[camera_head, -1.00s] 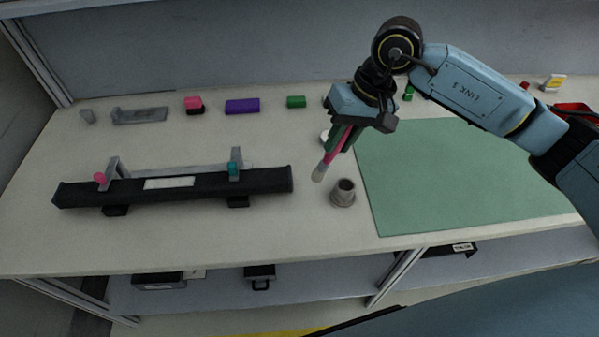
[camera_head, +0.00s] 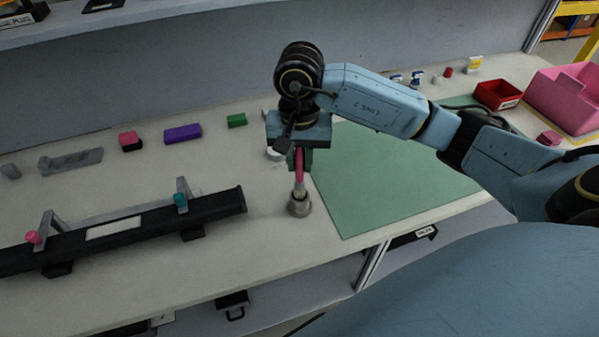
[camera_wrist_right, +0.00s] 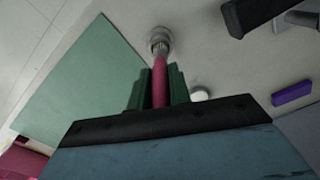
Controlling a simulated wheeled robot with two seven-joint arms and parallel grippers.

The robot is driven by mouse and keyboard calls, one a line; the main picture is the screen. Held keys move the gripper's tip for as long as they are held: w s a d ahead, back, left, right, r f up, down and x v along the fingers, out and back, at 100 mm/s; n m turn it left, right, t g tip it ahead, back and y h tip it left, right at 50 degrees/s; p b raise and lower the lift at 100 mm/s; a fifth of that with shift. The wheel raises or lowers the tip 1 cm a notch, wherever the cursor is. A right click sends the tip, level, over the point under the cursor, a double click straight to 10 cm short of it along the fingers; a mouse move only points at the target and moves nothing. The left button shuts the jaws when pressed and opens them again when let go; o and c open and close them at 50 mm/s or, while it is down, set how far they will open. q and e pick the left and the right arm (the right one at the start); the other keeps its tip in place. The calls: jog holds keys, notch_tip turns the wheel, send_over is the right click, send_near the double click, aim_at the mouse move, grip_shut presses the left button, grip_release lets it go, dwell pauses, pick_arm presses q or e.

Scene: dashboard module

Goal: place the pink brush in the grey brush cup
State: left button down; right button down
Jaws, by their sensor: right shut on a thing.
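The pink brush (camera_head: 299,175) is held nearly upright by my right gripper (camera_head: 299,160), which is shut on it. The brush's pale lower end is at the mouth of the grey brush cup (camera_head: 299,208). Whether the tip is inside the cup or just in front of its rim is hard to tell. In the right wrist view the pink brush (camera_wrist_right: 159,82) lies between the green fingers (camera_wrist_right: 158,88) and reaches to the grey cup (camera_wrist_right: 159,38). My left gripper is not in view.
A green mat (camera_head: 385,180) lies right of the cup. A black rail fixture (camera_head: 130,228) with a teal knob stands to the left. Purple (camera_head: 183,134) and green (camera_head: 236,121) blocks sit behind. A red bin (camera_head: 497,95) and a pink bin (camera_head: 565,100) are at the back right.

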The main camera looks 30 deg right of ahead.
aim_at(300, 182)
notch_tip(300, 182, down, 4)
jog(key=shift+r, duration=0.15)
jog(key=shift+f, duration=0.2)
jog(key=c, duration=1.3)
grip_release()
jog(key=shift+r, duration=0.1)
